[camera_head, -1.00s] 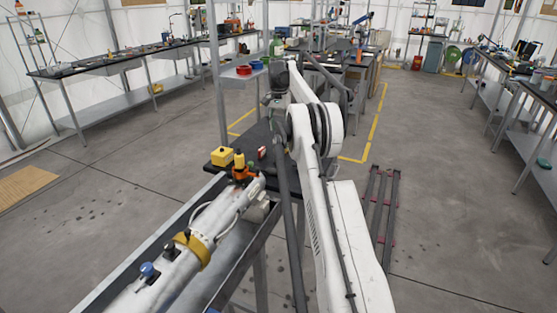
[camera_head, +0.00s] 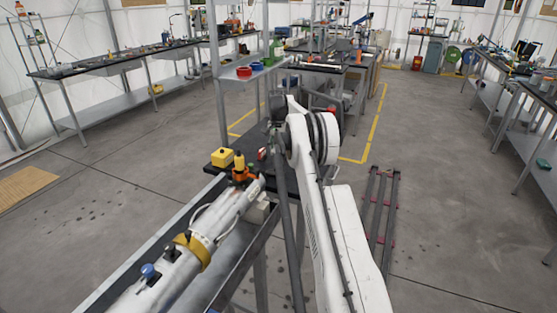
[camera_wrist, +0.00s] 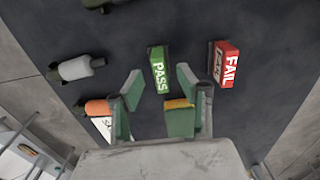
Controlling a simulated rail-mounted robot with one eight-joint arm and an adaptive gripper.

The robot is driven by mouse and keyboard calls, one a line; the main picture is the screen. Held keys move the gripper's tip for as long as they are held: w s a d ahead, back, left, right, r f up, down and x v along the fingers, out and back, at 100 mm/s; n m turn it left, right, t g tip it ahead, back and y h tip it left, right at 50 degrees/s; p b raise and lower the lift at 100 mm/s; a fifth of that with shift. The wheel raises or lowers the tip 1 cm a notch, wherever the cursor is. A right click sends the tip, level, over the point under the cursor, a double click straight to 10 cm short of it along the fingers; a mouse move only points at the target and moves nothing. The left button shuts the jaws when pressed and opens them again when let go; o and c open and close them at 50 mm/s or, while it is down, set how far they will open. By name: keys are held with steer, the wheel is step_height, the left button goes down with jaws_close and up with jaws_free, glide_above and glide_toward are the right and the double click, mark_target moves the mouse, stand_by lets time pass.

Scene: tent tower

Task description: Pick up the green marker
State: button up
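The green marker (camera_wrist: 159,68) is a green block with "PASS" on it, lying on a dark tabletop (camera_wrist: 130,42) in the wrist view. My gripper (camera_wrist: 160,84) is open, one finger to each side of the marker's near end. No contact between fingers and marker is visible. A red block marked "FAIL" (camera_wrist: 226,64) lies to the right, apart from the right finger.
A grey-white cylindrical item (camera_wrist: 80,68) lies left on the tabletop. An orange-ended item (camera_wrist: 97,107) is close to my left finger. In the head view, a yellow box (camera_head: 222,157) stands on the dark table's left part. A lying rack (camera_head: 378,220) is on the floor at right.

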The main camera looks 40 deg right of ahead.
steer(key=shift+f, duration=1.4)
jaws_close()
steer(key=shift+r, duration=0.15)
